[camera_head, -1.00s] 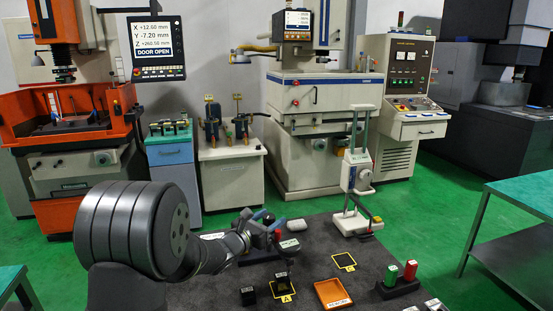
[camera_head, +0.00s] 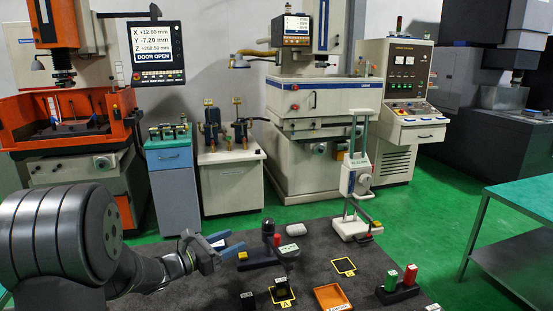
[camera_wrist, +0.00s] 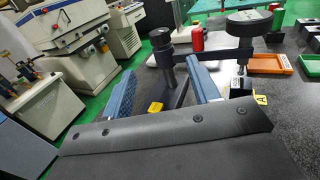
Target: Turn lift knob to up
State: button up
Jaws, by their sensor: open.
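No readable label marks the lift knob, and I cannot tell for sure which part it is. A white upright stand (camera_head: 350,183) with a round hub on its side stands at the mat's back right. Closer in, a black-topped post (camera_head: 268,228) rises from a dark base; the wrist view shows a black-topped post (camera_wrist: 161,40) between the finger lines and a wide black disc (camera_wrist: 252,22) to its right. My gripper (camera_head: 228,247) is open and empty, left of the post in the head view. Its blue fingers (camera_wrist: 160,85) stand apart in the wrist view.
Small dark blocks (camera_head: 248,300) lie at the front near a yellow square marked A (camera_head: 283,302). An orange tray (camera_head: 331,298) and a holder with green and red cylinders (camera_head: 398,292) lie to the right. The display reads DOOR OPEN (camera_head: 153,58).

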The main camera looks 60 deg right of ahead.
jog(key=s+r+m+g+y, duration=0.1)
jog(key=s+m+y, duration=0.2)
jog(key=m, duration=0.1)
jog(key=s+r+m+g+y, duration=0.1)
jog(key=s+m+y, duration=0.2)
jog(key=s+m, duration=0.1)
jog(key=s+r+m+g+y, duration=0.1)
jog(key=s+m+g+y, duration=0.1)
jog(key=s+m+y, duration=0.1)
jog(key=shift+s+d+r+m+y, duration=0.15)
jog(key=shift+d+r+m+y, duration=0.2)
jog(key=shift+m, duration=0.45)
jog(key=m+y, duration=0.1)
jog(key=s+r+m+t+y, duration=0.1)
jog(key=shift+s+d+r+m, duration=0.15)
jog(key=shift+s+d+m, duration=0.15)
jog(key=shift+d, duration=0.05)
jog(key=d+r+m+t+y, duration=0.1)
jog(key=d+r+m+t, duration=0.2)
jog(key=r+m+t, duration=0.4)
jog(key=shift+s+d+r+m+t, duration=0.25)
jog(key=shift+r+t, duration=2.55)
jog(key=shift+r, duration=3.55)
jog(key=shift+w+a+y, duration=0.1)
jog(key=shift+y, duration=0.15)
